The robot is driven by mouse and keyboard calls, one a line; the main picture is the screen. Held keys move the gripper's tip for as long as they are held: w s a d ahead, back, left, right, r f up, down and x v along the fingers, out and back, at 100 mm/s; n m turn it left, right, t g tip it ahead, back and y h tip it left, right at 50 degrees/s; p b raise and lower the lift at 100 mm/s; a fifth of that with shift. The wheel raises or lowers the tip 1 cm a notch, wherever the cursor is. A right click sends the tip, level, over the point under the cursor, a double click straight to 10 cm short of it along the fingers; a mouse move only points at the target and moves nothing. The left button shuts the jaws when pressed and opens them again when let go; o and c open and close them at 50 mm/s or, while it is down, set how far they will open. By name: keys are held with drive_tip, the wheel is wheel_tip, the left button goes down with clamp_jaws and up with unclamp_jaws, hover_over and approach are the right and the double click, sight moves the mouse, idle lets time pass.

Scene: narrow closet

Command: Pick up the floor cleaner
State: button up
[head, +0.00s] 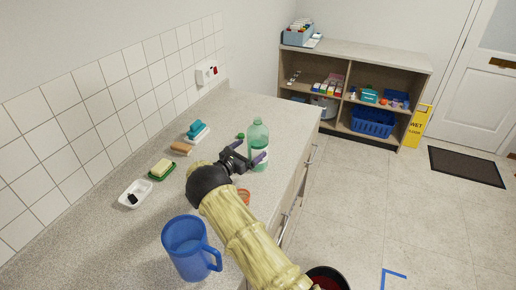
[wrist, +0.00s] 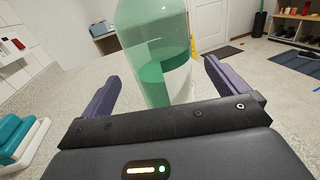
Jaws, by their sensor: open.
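The floor cleaner looks to be the clear green bottle (head: 258,140) with a white label, upright on the speckled counter. In the wrist view the bottle (wrist: 155,40) stands upright between the two purple fingers, with its top cut off by the frame.
A blue pitcher (head: 188,248) stands at the near counter. A green cap-like object (head: 240,136), an orange-red ring (head: 243,196), a brown brush (head: 181,149), a sponge on a green dish (head: 161,169) and a white dish (head: 135,194) lie about. Shelves (head: 342,75) stand beyond.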

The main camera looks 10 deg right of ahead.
sight(255, 125)
drive_tip(key=x, duration=0.5)
drive_tip(key=shift+d+f+b, duration=0.2)
drive_tip(key=shift+b, duration=0.1)
drive_tip(key=shift+w+r, duration=0.1)
drive_tip(key=shift+r, duration=0.05)
drive_tip(key=c, duration=1.6)
drive_tip(key=shift+o, duration=0.2)
drive_tip(key=shift+r, duration=0.15)
drive_tip(key=shift+r+b, duration=1.25)
drive_tip(key=shift+r, duration=3.55)
